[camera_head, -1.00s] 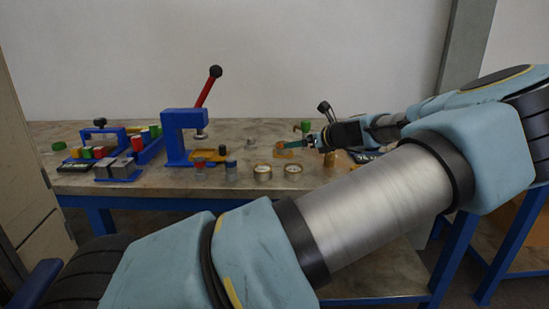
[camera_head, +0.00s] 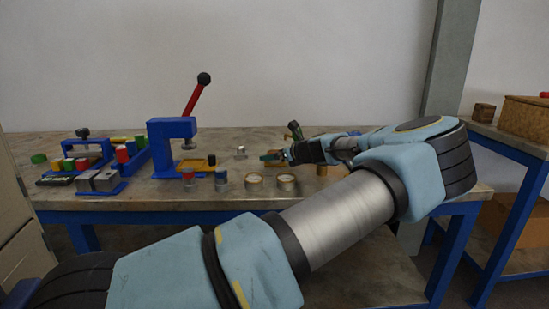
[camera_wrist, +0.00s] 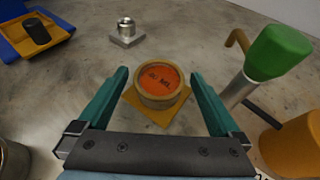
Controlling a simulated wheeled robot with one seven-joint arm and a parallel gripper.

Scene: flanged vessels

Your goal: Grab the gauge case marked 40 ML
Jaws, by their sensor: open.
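A round gauge case (camera_wrist: 159,82) with a brass-coloured rim and an orange face sits on a square yellow plate (camera_wrist: 162,110) in the wrist view. Its dark lettering looks like 40 ML, though it is small and blurred. My gripper (camera_wrist: 160,74) is open, with one teal finger on each side of the case and visible gaps between. I cannot tell whether the fingertips are down at its height. In the head view my gripper (camera_head: 272,156) is over the back middle of the bench, and the case is mostly hidden.
A green-topped metal handle (camera_wrist: 262,65) stands close to the right finger, with an orange cylinder (camera_wrist: 295,145) nearby. A small metal fitting (camera_wrist: 126,32) stands beyond the case. Two pale-faced round gauges (camera_head: 286,182) sit toward the bench front. A blue press (camera_head: 172,145) stands left.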

